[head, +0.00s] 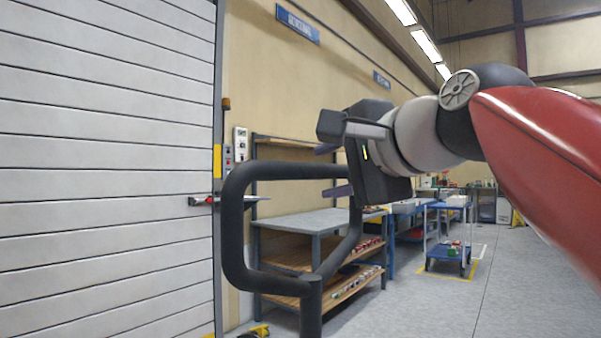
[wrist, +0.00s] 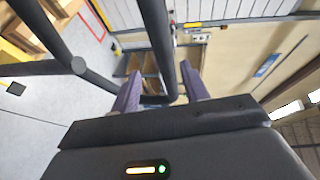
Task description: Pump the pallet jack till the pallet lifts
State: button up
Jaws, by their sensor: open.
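The pallet jack's black loop handle (head: 235,225) stands upright in the left middle of the head view, its stem running off the bottom edge. My gripper (head: 329,170) is open at the right end of the handle's top bar, one finger above the bar and one below. In the wrist view, the handle (wrist: 158,40) runs between the two spread fingers of my gripper (wrist: 160,80). Whether the fingers touch the bar cannot be told. A wooden, pallet-like stack (wrist: 38,28) shows at the upper left of the wrist view; the jack's forks are not visible.
A white slatted shutter door (head: 105,170) fills the left of the head view. A workbench (head: 310,222) with lower shelves stands behind the handle. A blue cart (head: 448,238) is farther back. Grey floor (head: 430,310) is clear at the lower right.

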jog(key=shift+w+a+r, duration=0.25)
jog(key=x, duration=0.7)
jog(key=shift+w+p, duration=0.15)
jog(key=shift+p, duration=0.15)
grip_shut()
